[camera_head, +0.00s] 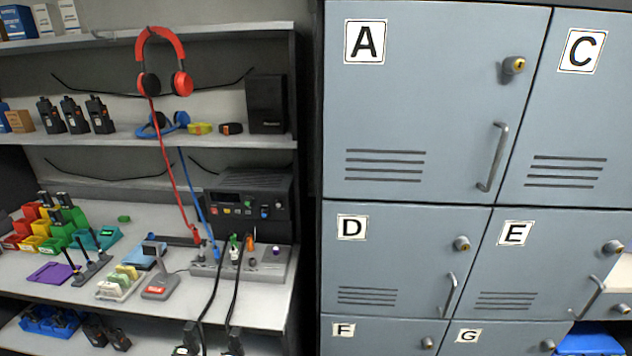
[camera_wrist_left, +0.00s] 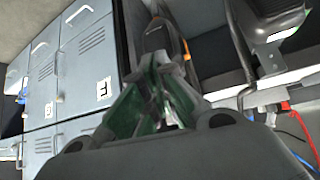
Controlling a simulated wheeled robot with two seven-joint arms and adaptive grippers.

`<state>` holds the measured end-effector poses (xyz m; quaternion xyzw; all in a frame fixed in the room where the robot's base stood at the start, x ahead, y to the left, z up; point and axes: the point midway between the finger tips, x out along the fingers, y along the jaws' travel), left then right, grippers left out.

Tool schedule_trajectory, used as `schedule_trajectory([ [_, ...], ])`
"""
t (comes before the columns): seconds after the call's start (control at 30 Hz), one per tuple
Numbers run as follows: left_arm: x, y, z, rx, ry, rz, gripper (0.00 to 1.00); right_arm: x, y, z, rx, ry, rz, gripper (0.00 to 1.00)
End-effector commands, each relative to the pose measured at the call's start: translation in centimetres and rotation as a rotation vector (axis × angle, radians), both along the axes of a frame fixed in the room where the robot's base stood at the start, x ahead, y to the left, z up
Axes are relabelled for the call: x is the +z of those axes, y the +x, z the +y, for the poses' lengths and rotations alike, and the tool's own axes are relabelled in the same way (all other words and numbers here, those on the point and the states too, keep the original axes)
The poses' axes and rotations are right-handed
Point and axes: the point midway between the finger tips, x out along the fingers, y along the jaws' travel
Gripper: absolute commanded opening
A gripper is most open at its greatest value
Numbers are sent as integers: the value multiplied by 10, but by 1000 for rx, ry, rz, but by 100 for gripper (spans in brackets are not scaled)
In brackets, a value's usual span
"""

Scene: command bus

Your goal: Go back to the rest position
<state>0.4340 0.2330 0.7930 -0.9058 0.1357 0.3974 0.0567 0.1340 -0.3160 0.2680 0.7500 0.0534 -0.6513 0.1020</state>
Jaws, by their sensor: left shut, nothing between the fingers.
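My left gripper (camera_wrist_left: 160,65) shows in the left wrist view, with green and grey fingers. It is shut and empty. A dark object with an orange edge (camera_wrist_left: 165,38) shows just beyond the fingertips; I cannot tell what it is or how far away it is. Neither gripper shows in the head view. My right gripper is not in view.
Blue-grey lockers (camera_head: 420,110) fill the right of the head view. At left, shelves hold red headphones (camera_head: 160,48), radios (camera_head: 72,116) and a black control unit (camera_head: 248,200). Cables run from a socket strip (camera_head: 240,262); two black ones hang past the shelf's front edge.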

Motion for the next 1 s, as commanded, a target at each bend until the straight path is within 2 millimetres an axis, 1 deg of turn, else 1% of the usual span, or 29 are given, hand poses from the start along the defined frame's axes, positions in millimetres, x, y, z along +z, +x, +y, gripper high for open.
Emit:
schedule_trajectory([
  [0.03,-2,-8,-4,5,6,31,0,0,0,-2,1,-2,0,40],
  [0.2,-10,-37,-9,30,44,149,0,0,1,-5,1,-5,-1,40],
  [0.3,-12,-52,-10,48,68,211,0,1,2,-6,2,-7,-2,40],
  [0.43,-13,-68,-11,69,88,274,0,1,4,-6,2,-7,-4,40],
  [0.67,-13,-88,-11,101,113,347,0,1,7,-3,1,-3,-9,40],
  [0.9,-11,-105,-11,129,134,407,0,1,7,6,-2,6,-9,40],
  [0.97,-12,-108,-10,136,138,420,0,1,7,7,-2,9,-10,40],
  [1.0,-17,-106,-10,134,139,420,0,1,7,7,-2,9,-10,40],
])
